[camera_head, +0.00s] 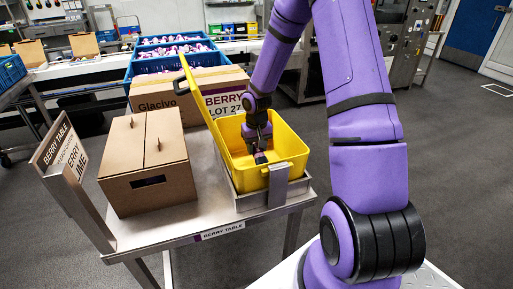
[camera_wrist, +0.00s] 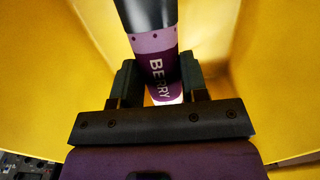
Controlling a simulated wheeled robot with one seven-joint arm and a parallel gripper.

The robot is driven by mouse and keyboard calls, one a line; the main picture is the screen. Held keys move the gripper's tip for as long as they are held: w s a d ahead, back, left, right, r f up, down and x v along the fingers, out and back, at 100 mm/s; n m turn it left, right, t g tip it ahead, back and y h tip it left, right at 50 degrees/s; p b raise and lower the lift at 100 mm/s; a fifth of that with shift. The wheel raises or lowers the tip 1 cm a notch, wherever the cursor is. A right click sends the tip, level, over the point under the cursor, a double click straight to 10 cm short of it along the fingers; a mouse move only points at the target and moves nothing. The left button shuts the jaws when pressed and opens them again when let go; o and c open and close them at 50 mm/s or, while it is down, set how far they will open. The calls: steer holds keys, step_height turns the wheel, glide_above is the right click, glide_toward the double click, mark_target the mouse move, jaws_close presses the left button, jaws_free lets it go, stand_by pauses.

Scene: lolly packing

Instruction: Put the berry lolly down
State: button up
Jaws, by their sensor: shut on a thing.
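The berry lolly (camera_wrist: 155,62) shows in the wrist view with a purple wrapper marked BERRY, a pink band and a dark far end. My gripper (camera_wrist: 160,85) is shut on it, one finger on each side. In the head view my gripper (camera_head: 260,157) reaches down inside the yellow bin (camera_head: 298,147). The lolly is a small dark and purple patch there. Yellow walls surround the lolly in the wrist view. I cannot tell whether it touches the bin floor.
The bin sits in a metal holder on the berry table (camera_head: 185,225), with a yellow lid or flap (camera_head: 197,95) raised on its left. A closed cardboard box (camera_head: 148,170) stands left of it. Behind are a BERRY carton (camera_head: 160,92) and blue crates (camera_head: 180,58) of lollies.

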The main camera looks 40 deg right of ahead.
mark_target(256, 147)
steer(key=shift+f, duration=0.65)
steer(key=o, duration=1)
steer(key=shift+c, duration=0.2)
steer(key=shift+r, duration=0.1)
step_height(256, 147, up, 13)
steer(key=s+a+r+t+h, duration=0.1)
steer(key=s+a+r, duration=0.2)
steer(key=s+r, duration=0.15)
steer(key=s+a+r+n, duration=0.1)
steer(key=s+a+r, duration=0.15)
steer(key=r, duration=0.35)
steer(key=s+a+r+t+h, duration=0.1)
steer(key=s+a+r, duration=0.25)
steer(key=r, duration=0.25)
steer(key=s+a+r+n+t+y, duration=0.1)
steer(key=s+a+r, duration=0.1)
steer(key=s, duration=0.6)
steer(key=s+a+r+n+t+y, duration=0.1)
steer(key=s+r, duration=0.3)
steer(key=s, duration=0.5)
steer(key=shift+a+r+t, duration=0.2)
steer(key=shift+a+t, duration=0.4)
steer(key=shift+a, duration=0.1)
